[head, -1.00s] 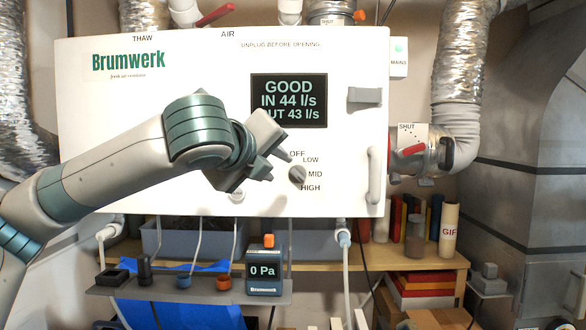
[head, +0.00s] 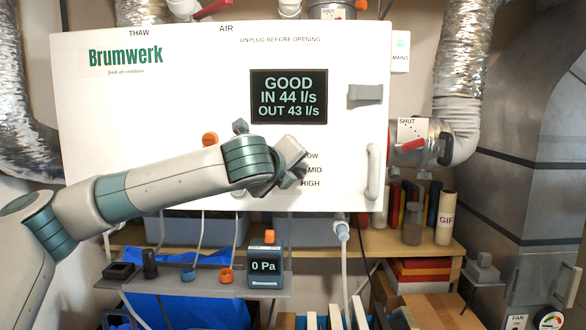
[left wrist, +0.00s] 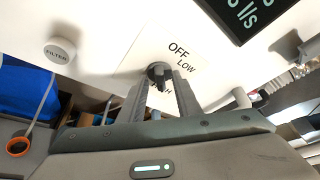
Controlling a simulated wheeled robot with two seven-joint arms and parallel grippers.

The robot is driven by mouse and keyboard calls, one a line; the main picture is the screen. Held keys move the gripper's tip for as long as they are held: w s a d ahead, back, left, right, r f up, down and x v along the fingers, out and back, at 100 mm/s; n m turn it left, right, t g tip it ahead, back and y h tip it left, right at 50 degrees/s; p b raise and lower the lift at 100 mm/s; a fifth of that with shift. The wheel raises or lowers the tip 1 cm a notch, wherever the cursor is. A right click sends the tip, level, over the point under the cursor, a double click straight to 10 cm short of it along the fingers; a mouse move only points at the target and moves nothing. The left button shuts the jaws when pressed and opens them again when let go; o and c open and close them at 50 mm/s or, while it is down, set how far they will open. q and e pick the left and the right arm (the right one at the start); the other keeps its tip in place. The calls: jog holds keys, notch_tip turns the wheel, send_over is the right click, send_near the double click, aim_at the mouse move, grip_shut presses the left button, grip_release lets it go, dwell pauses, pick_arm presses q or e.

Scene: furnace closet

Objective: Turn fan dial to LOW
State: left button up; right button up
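The fan dial is a dark round knob on the white Brumwerk front panel (head: 110,110). In the head view my left gripper (head: 296,176) covers the dial, with parts of the LOW, MID and HIGH labels showing to its right. In the left wrist view the dial (left wrist: 158,71) sits beside the OFF and LOW labels, just beyond the fingertips. My left gripper (left wrist: 163,86) is open, its two fingers apart on either side of the dial's lower part. I cannot tell whether they touch it or where its pointer stands. My right gripper is not in view.
The display (head: 288,97) reads GOOD, IN 44 l/s, OUT 43 l/s. A grey latch (head: 365,93) and a vertical handle (head: 374,172) are right of the dial. A white FILTER knob (left wrist: 60,51) is on the panel. A shelf with a 0 Pa gauge (head: 264,267) stands below.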

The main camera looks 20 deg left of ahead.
pick_arm(q)
grip_shut()
jog(key=shift+f, duration=0.15)
pick_arm(e)
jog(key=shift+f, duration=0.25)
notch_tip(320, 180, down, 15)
jog(key=b, duration=1.6)
pick_arm(q)
jog(key=shift+f+n+t+b, duration=0.3)
jog(key=shift+n+t+b, duration=0.7)
jog(key=shift+n, duration=1.85)
jog(key=shift+f+n+t+b, duration=0.25)
jog(key=shift+n+t+b, duration=0.65)
jog(key=shift+n, duration=2)
jog(key=shift+f+n+t+b, duration=0.3)
jog(key=shift+n+t+b, duration=0.7)
jog(key=shift+n, duration=1.85)
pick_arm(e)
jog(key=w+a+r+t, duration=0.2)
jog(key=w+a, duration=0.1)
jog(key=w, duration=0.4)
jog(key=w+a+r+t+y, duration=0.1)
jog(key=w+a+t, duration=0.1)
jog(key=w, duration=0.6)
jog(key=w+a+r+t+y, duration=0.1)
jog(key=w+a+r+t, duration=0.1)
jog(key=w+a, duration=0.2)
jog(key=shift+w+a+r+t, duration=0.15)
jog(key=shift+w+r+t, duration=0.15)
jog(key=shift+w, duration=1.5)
